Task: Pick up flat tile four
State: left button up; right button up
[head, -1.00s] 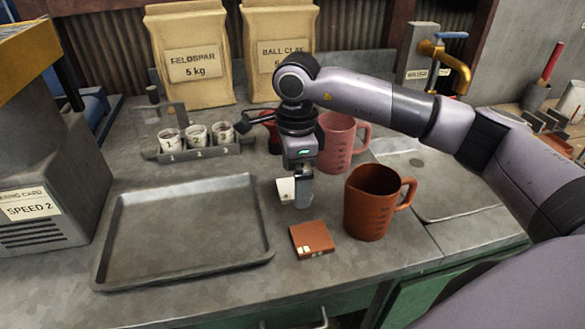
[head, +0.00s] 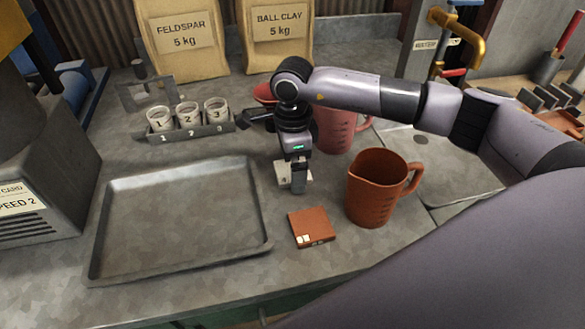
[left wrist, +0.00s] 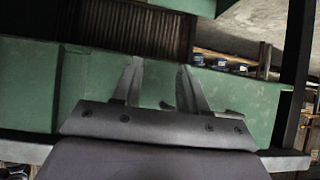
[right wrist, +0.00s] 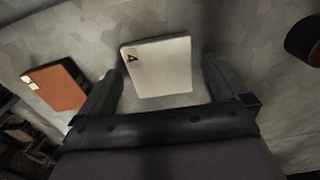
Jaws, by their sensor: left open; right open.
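A pale tile marked 4 (right wrist: 158,68) lies flat on the grey counter in the right wrist view, framed between my open fingers. Its number is at the upper left corner. In the head view the pale tile (head: 283,176) is partly hidden behind my right gripper (head: 298,188). In the right wrist view my right gripper (right wrist: 162,88) is open and empty, pointing down at the tile; I cannot tell whether a finger touches it. My left gripper (left wrist: 160,72) is open and empty in front of a green cabinet surface, outside the head view.
A brown tile (head: 310,225) lies just in front of the right gripper. An orange-brown jug (head: 372,190) stands to its right, a pink jug (head: 336,130) behind. An empty metal tray (head: 180,220) lies left. A rack (head: 190,131) holds numbered cups.

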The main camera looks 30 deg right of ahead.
jog(key=shift+f, duration=0.1)
jog(key=c, duration=1.1)
jog(key=shift+c, duration=0.2)
notch_tip(320, 180, up, 20)
jog(key=b, duration=0.1)
jog(key=shift+s+a+f+n+p, duration=0.3)
jog(key=shift+s+f+n, duration=0.8)
jog(key=shift+f+n, duration=1.85)
jog(key=shift+s+a+f+n+p, duration=0.35)
jog(key=shift+s+f+n, duration=1.05)
jog(key=shift+n, duration=2.7)
jog(key=shift+s+a+f+n+p, duration=0.1)
jog(key=shift+s+a+f+n, duration=0.55)
jog(key=shift+f+n, duration=2.45)
